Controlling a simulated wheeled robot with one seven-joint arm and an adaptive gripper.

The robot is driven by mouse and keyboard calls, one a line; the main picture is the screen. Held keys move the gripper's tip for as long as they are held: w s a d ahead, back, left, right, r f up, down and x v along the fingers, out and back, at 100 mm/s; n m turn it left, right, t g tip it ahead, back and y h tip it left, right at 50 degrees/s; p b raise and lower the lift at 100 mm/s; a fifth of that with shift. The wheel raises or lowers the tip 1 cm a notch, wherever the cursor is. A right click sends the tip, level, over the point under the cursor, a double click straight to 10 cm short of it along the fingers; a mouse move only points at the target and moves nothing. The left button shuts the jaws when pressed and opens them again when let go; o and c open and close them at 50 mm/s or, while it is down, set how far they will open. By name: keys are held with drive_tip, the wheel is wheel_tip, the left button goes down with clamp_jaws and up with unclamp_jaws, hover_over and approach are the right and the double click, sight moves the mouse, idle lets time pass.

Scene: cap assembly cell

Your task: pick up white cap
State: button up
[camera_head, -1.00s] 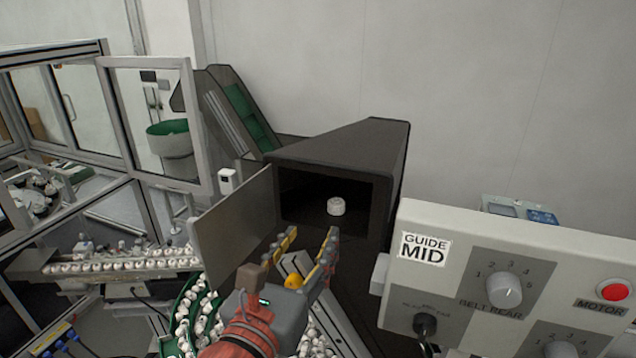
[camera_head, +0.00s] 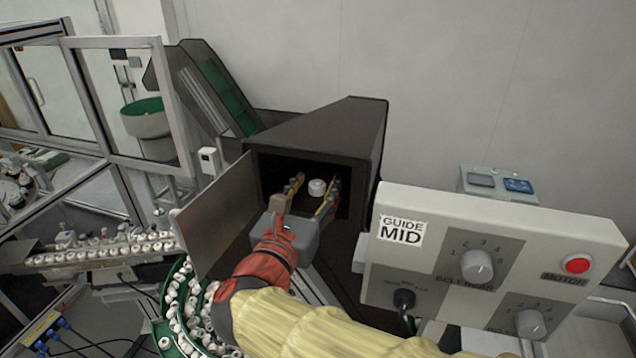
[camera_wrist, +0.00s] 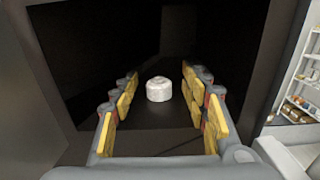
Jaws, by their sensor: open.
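The white cap (camera_head: 317,187) sits alone on the floor inside the dark box (camera_head: 340,130). It also shows in the wrist view (camera_wrist: 159,89), slightly above centre, beyond the fingertips or level with them; I cannot tell the exact depth. My gripper (camera_head: 313,192) is open, with its yellow-padded fingers inside the mouth of the box. One finger is on each side of the cap in the picture. In the wrist view my gripper (camera_wrist: 160,92) has clear gaps between both fingers and the cap. Nothing is held.
A grey hinged door (camera_head: 215,215) stands open left of the box mouth. A control panel (camera_head: 490,265) marked GUIDE MID stands close at right. A green curved track (camera_head: 160,330) full of white caps lies below left. The box walls leave limited room around my fingers.

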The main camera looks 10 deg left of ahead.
drive_tip(key=shift+w, duration=0.85)
drive_tip(key=c, duration=0.8)
